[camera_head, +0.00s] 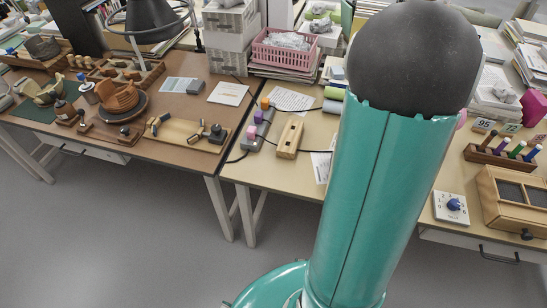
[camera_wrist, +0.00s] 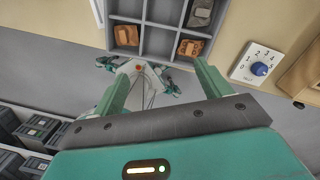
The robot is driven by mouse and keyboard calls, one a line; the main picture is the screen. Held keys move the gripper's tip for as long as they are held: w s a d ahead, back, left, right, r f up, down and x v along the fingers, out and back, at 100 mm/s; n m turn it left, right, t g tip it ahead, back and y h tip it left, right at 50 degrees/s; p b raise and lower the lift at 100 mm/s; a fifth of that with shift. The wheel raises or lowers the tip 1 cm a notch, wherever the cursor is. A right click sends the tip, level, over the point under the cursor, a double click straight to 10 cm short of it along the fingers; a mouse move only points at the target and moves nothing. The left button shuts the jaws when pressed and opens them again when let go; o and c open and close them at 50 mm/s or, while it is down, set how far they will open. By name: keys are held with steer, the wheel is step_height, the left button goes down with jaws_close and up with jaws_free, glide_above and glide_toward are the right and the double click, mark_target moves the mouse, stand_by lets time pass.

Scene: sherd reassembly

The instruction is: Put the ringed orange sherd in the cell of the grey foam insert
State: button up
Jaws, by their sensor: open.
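My gripper (camera_wrist: 160,69) is open in the wrist view, with nothing between its two green fingers. Beyond the fingertips is a grey divided tray (camera_wrist: 158,40) with square cells. One orange-brown sherd (camera_wrist: 126,35) lies in a left cell, near the left finger. A second orange-brown sherd (camera_wrist: 190,47) lies in a right cell, just past the right finger. A dark grey-green piece (camera_wrist: 200,13) lies in the cell above it. I cannot tell which sherd is ringed, nor surely pick out the foam insert. The head view does not show my gripper, and my arm blocks part of the bench.
A white dial plate with a blue knob (camera_wrist: 258,69) is right of the tray; it also shows in the head view (camera_head: 455,204). A wooden box (camera_head: 515,192) stands beside it. Dark boxes (camera_wrist: 22,135) are at lower left. A wooden block (camera_head: 289,138) lies on the middle bench.

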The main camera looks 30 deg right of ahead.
steer(key=w+a+r+n+t, duration=0.1)
steer(key=w+a+r+n, duration=0.2)
steer(key=a+n, duration=0.4)
steer(key=w+a+r+n+t, duration=0.1)
steer(key=w+a+r+n, duration=0.1)
steer(key=a+r+n, duration=0.35)
steer(key=w+a+r+n+t, duration=0.1)
steer(key=w+a+r+n, duration=0.15)
steer(key=a+n, duration=0.55)
steer(key=s+a+r+n+t, duration=0.1)
steer(key=s+a+r+n, duration=0.1)
steer(key=a+n, duration=0.7)
steer(key=s+a+r+n, duration=0.2)
steer(key=s+a+n, duration=0.1)
steer(key=a+n, duration=0.6)
steer(key=shift+n+t, duration=0.4)
steer(key=shift+n, duration=0.15)
steer(key=shift+a, duration=0.1)
steer(key=c, duration=0.9)
steer(key=shift+d, duration=0.2)
